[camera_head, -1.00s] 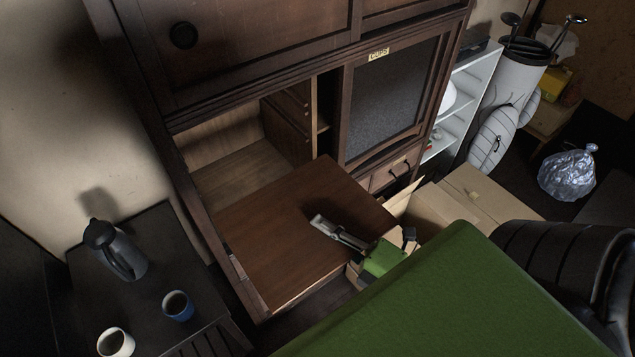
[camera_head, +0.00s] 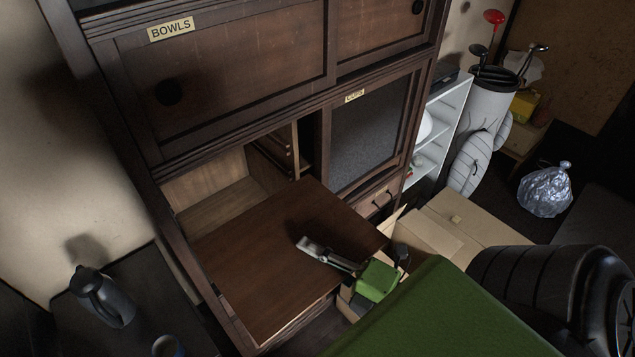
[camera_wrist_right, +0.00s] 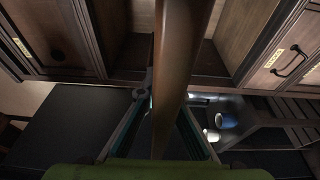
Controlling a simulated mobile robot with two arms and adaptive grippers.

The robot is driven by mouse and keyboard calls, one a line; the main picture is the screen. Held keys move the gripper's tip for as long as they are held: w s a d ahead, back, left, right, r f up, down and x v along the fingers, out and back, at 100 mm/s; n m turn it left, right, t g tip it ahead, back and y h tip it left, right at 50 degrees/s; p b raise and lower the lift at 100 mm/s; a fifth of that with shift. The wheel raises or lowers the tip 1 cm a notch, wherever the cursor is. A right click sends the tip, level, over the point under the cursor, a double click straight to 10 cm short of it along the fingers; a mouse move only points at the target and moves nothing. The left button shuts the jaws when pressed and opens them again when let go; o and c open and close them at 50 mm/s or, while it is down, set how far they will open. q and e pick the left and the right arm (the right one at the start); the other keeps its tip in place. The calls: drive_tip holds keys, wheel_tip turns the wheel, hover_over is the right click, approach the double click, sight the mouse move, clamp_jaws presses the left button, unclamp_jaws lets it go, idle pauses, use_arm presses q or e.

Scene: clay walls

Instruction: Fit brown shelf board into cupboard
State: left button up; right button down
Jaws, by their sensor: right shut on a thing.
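The brown shelf board (camera_head: 270,240) lies tilted in front of the dark wooden cupboard (camera_head: 130,100). Its far edge is at the mouth of an open compartment (camera_head: 215,200), and its near part sticks out. I cannot tell how far it is inside. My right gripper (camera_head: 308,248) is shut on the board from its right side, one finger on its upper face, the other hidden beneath. The right wrist view shows the board (camera_wrist_right: 178,60) edge-on between the fingers of my right gripper (camera_wrist_right: 165,110). My left gripper is out of view.
Open cardboard boxes (camera_head: 455,225) stand right of the board, near my gripper. A dark side table (camera_head: 140,290) with a jug (camera_head: 100,295) and a blue cup (camera_head: 167,346) is at left. A white shelf (camera_head: 440,130) and a golf bag (camera_head: 485,130) stand further right.

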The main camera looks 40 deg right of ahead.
sight(274, 211)
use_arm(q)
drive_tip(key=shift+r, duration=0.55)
use_arm(e)
drive_tip(key=shift+w+r, duration=0.2)
drive_tip(key=shift+r, duration=0.5)
drive_tip(key=shift+w+r, duration=0.2)
drive_tip(key=shift+r, duration=0.45)
drive_tip(key=shift+p, duration=0.35)
drive_tip(key=shift+w+r+p, duration=0.1)
drive_tip(key=shift+w+p, duration=0.25)
drive_tip(key=shift+w, duration=0.65)
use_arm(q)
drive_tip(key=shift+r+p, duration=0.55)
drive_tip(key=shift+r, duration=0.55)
use_arm(e)
drive_tip(key=shift+d+x, duration=0.2)
drive_tip(key=shift+x, duration=0.7)
drive_tip(key=shift+d+x, duration=0.25)
drive_tip(key=shift+x, duration=0.7)
drive_tip(key=shift+w, duration=0.15)
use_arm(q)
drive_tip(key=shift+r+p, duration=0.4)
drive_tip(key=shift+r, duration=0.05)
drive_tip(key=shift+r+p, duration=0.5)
use_arm(e)
drive_tip(key=shift+w+a, duration=0.1)
drive_tip(key=shift+w, duration=2.8)
